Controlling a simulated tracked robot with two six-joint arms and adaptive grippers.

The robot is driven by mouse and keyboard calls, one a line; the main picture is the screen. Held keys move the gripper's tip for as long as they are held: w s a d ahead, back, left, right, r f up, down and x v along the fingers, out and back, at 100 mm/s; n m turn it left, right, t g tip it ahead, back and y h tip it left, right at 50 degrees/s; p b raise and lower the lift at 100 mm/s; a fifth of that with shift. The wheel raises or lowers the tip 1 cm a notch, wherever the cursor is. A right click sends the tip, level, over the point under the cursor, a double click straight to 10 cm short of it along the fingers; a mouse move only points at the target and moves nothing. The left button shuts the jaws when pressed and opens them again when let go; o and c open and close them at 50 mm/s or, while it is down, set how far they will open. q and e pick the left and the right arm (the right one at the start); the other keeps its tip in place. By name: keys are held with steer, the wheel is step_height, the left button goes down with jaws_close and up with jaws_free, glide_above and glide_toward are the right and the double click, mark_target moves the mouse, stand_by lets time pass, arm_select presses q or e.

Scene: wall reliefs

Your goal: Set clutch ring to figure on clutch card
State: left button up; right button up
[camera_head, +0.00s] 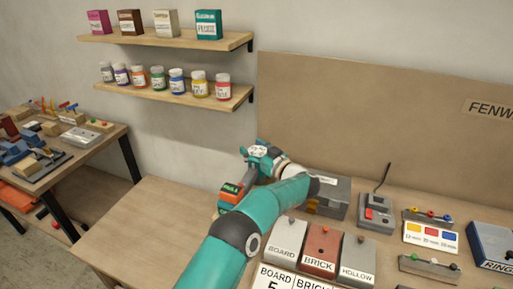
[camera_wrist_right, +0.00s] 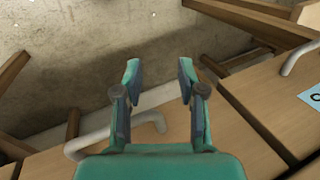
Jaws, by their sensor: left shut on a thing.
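My left arm reaches across the bench, and its gripper (camera_head: 260,152) is shut on what looks like a power driver (camera_head: 232,193), with a dark, orange and teal end towards the left. The clutch ring cannot be made out at this size. A white card (camera_head: 282,279) lies at the front, with BOARD, a figure 5 and BRICK on it; it may be the clutch card, and the picture's lower edge cuts it. My right gripper (camera_wrist_right: 160,75) is open and empty in the right wrist view, and is not seen in the head view.
Behind the card stand blocks marked BOARD (camera_head: 285,240), BRICK (camera_head: 320,248) and HOLLOW (camera_head: 357,260). A grey box (camera_head: 334,198), a device with a red button (camera_head: 376,213) and a colour-marked card (camera_head: 430,236) lie to the right. The bench's left part (camera_head: 150,220) is clear.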

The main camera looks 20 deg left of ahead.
arm_select(q)
steer(key=shift+n+g+y, duration=0.3)
steer(key=shift+n+g, duration=0.1)
steer(key=shift+g, duration=0.2)
steer(key=o, duration=1.1)
steer(key=v, duration=1.2)
